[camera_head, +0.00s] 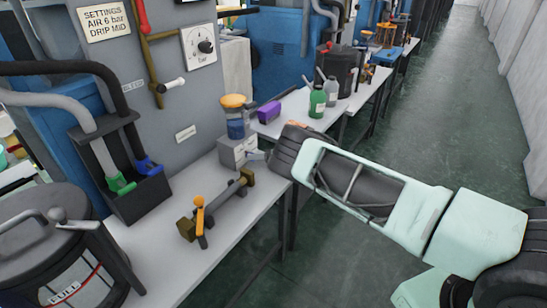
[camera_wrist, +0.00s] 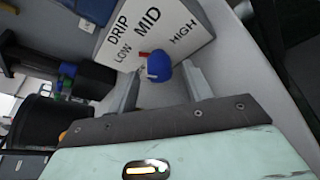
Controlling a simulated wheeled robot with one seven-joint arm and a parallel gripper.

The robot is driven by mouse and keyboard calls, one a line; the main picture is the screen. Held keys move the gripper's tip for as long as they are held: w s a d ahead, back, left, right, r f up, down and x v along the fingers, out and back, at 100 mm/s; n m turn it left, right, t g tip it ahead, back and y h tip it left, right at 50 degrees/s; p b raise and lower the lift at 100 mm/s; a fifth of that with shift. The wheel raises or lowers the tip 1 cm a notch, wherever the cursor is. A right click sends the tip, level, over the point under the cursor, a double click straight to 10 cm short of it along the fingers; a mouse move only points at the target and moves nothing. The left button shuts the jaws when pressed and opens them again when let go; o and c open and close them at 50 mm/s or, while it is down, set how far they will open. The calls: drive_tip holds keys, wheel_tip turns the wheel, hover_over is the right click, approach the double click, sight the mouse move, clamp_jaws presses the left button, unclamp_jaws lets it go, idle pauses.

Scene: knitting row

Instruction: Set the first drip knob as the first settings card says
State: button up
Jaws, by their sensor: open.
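The first settings card (camera_head: 103,20) on the grey cabinet reads "AIR 6 bar, DRIP MID". The drip box (camera_head: 236,152) stands on the white bench below an orange-capped blue unit. In the wrist view its white face (camera_wrist: 178,22) is marked DRIP, LOW, MID and HIGH. The blue drip knob (camera_wrist: 158,68) has a red pointer at its upper left, on the LOW and MID side; its exact setting is hard to tell. My gripper (camera_wrist: 162,70) is open with a finger on either side of the knob; contact is not clear. In the head view my gripper (camera_head: 258,155) is beside the box.
A brass valve piece with an orange handle (camera_head: 199,215) lies on the bench in front. A black holder (camera_head: 135,195) with green and blue nozzles and a grey drum (camera_head: 60,250) are at left. A purple block (camera_head: 269,112) and bottles stand behind. The aisle floor at right is clear.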

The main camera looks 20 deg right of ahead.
drive_tip(key=v, duration=1.7)
drive_tip(key=shift+r, duration=0.15)
